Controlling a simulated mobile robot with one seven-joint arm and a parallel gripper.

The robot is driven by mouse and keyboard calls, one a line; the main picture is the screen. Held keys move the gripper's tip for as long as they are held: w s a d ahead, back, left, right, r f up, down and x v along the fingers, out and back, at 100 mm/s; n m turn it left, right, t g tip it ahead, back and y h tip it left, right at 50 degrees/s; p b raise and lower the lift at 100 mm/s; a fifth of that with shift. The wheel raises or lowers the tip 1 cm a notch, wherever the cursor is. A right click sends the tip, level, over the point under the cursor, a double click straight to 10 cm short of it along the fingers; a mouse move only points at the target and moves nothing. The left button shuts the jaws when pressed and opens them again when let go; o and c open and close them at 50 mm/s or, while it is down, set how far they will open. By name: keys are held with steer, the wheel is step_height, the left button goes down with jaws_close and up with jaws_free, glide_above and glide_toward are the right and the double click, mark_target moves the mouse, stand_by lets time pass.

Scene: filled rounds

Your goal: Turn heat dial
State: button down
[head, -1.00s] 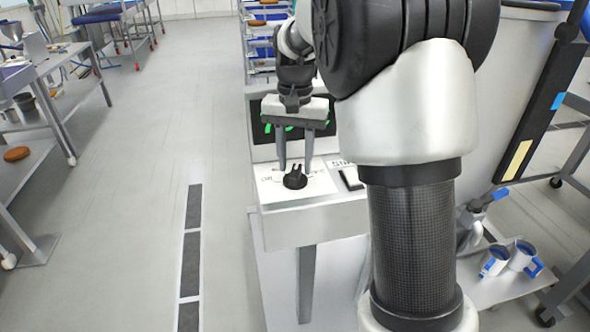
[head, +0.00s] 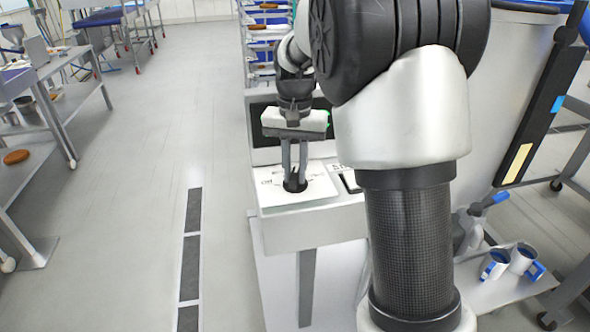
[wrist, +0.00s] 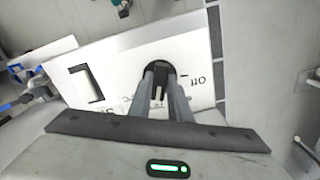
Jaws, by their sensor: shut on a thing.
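The heat dial (head: 294,187) is a black round knob on the white sloped panel (head: 325,188) of a machine, below its dark display. In the wrist view the dial (wrist: 157,68) shows at the far end of the fingers, with part of the word "off" on the panel to its right. My gripper (head: 295,180) points down at the dial, and its two fingers are close together on the dial's raised grip. In the wrist view my gripper (wrist: 160,92) has a finger on each side of that grip. The fingers hide part of the dial in the head view.
White mugs with blue handles (head: 510,262) stand on a low shelf at right. A workbench (head: 40,150) runs along the left, with clear floor between.

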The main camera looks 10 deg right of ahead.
steer(key=shift+r, duration=0.1)
steer(key=n+p, duration=0.1)
steer(key=n, duration=0.1)
steer(key=shift+n, duration=0.4)
steer(key=n+p, duration=0.2)
steer(key=n, duration=0.1)
steer(key=shift+n, duration=0.4)
steer(key=n+p, duration=0.2)
steer(key=n, duration=0.4)
steer(key=shift+d+r, duration=0.1)
steer(key=n+p, duration=0.1)
steer(key=n, duration=0.2)
steer(key=shift+n, duration=0.4)
steer(key=shift+w+n+p, duration=0.1)
steer(key=shift+n+p, duration=0.7)
steer(key=shift+n, duration=0.8)
steer(key=c, duration=1.6)
jaws_free()
steer(key=shift+c, duration=0.2)
